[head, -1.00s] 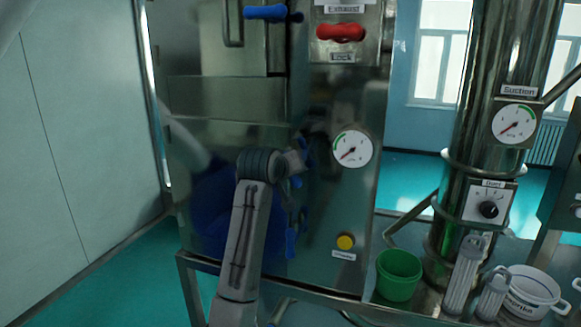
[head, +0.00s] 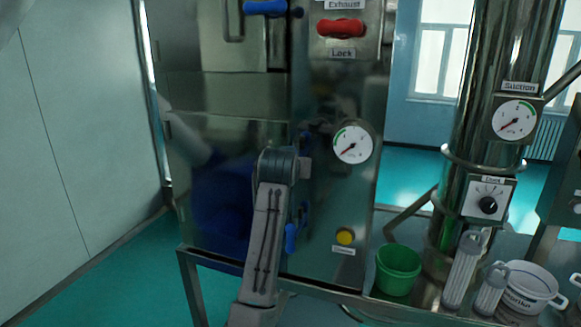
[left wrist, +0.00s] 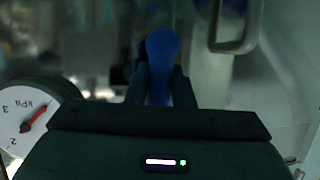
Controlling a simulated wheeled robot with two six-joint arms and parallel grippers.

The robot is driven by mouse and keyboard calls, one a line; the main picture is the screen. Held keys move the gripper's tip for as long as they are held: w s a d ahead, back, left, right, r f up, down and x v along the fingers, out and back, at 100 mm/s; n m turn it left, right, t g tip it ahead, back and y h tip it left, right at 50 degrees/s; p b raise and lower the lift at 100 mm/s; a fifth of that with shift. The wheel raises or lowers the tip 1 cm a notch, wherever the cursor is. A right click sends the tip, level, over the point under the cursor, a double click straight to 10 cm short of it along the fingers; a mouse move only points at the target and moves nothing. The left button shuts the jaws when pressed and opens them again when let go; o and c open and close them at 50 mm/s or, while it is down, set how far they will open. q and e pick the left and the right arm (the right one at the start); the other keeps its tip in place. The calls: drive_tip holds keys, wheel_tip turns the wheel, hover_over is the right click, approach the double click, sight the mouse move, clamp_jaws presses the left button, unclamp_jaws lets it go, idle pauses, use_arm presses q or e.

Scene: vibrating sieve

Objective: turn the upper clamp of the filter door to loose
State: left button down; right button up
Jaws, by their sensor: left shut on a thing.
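The upper clamp's blue handle (left wrist: 161,55) stands upright in the left wrist view, between the fingers of my left gripper (left wrist: 160,88). The gripper is shut on it. In the head view my left gripper (head: 303,167) is at the steel cabinet front, left of the round gauge, and my arm mostly hides the held clamp. A lower blue clamp (head: 290,238) hangs below it at the edge of the dark lower door (head: 215,155). Whether the held clamp is loose cannot be told. My right gripper does not show.
A pressure gauge (head: 352,143) sits close to the right of my gripper; it also shows in the left wrist view (left wrist: 30,115). Above are a blue handle (head: 266,8) and a red lock handle (head: 341,28). A yellow button (head: 345,236) and green cup (head: 398,270) are lower right.

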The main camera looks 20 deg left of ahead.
use_arm(q)
drive_tip(key=c, duration=1.3)
unclamp_jaws()
drive_tip(key=b+v, duration=0.5)
drive_tip(key=v, duration=0.5)
drive_tip(key=shift+s+r, duration=0.15)
drive_tip(key=shift+s, duration=0.2)
